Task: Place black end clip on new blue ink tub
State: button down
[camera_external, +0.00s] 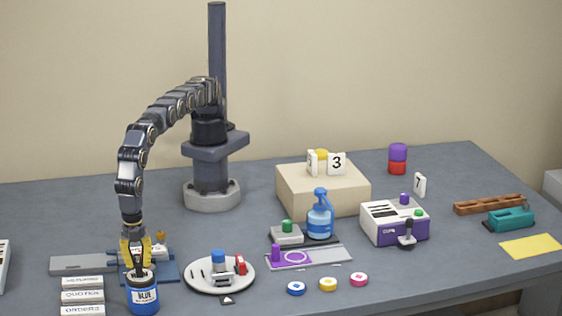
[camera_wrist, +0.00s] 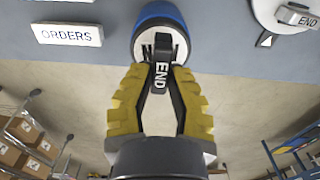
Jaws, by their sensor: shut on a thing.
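The blue ink tub (camera_external: 143,297) stands upright at the front edge of the table, with a white label reading BLUE. In the wrist view its blue rim and pale top (camera_wrist: 160,20) show just beyond my fingertips. My gripper (camera_external: 138,268) points down directly over the tub. It is shut on the black end clip (camera_wrist: 161,72), whose face reads END, in the wrist view (camera_wrist: 160,85). The clip overlaps the tub's top in the picture; I cannot tell whether it is touching or seated.
Label blocks (camera_external: 83,295), one reading ORDERS (camera_wrist: 67,34), lie left of the tub. A round white plate (camera_external: 200,287) with a blue-topped piece and a red piece stands to the right; another END-marked piece (camera_wrist: 297,17) is on it. The table's front edge is close.

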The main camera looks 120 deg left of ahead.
aim_at(136, 261)
jog(key=shift+f, duration=0.25)
jog(key=c, duration=1.1)
grip_release()
jog(key=shift+f, duration=0.15)
jog(key=shift+c, duration=0.2)
notch_tip(136, 261, up, 12)
